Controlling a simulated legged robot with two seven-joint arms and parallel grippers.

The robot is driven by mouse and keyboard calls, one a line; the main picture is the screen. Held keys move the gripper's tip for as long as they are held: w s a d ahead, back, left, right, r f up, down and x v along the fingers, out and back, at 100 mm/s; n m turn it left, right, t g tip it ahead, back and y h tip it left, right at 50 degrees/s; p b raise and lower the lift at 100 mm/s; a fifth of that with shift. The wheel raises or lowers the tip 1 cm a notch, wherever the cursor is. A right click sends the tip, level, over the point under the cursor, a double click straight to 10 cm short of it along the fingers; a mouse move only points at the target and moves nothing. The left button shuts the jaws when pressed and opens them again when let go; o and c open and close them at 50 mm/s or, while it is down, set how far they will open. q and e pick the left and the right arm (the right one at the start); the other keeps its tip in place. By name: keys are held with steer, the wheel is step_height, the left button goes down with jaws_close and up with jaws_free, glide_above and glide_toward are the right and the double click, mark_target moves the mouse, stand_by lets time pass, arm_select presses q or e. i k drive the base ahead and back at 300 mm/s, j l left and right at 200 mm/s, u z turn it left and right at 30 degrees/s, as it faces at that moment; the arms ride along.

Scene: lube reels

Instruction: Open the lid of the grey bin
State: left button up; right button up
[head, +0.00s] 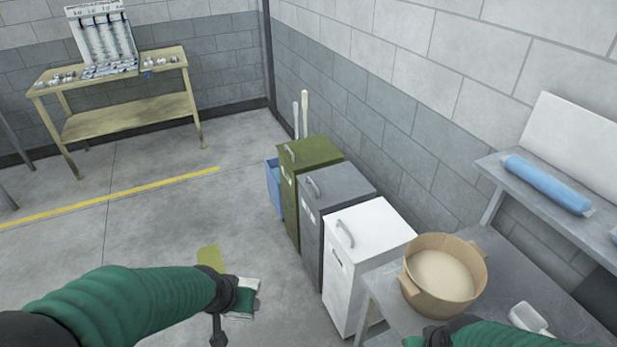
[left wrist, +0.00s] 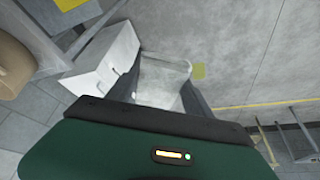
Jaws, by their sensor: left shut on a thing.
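The grey bin (head: 345,185) stands between the green bin (head: 313,155) and the white bin (head: 368,228). Its lid is shut, with a curved handle (head: 313,186) near the front edge. My left gripper (head: 245,297) is low over the floor, in front of and left of the bins, apart from the grey bin. It is shut on a pale thing (left wrist: 163,80), seen between its fingers in the left wrist view; I cannot tell what it is. My right arm is at the lower right edge; its gripper (head: 415,341) is mostly cut off, so its jaws cannot be judged.
A metal table (head: 510,285) at the right holds a tan tub (head: 442,273) and a white scoop (head: 528,319). A blue roll (head: 547,184) lies on a raised shelf. A blue box (head: 273,185) is beside the green bin. The floor left of the bins is open.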

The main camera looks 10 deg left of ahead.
mark_target(330, 186)
steer(key=i+j, duration=0.3)
steer(key=i, duration=0.2)
steer(key=i+j+u, duration=0.1)
steer(key=i+j, duration=0.15)
steer(key=i, duration=0.2)
steer(key=i+j, duration=0.25)
steer(key=i, duration=0.25)
steer(key=i+j+u, duration=0.1)
steer(key=i+j, duration=0.15)
steer(key=i, duration=0.2)
steer(key=i+j, duration=0.2)
steer(key=i, duration=0.3)
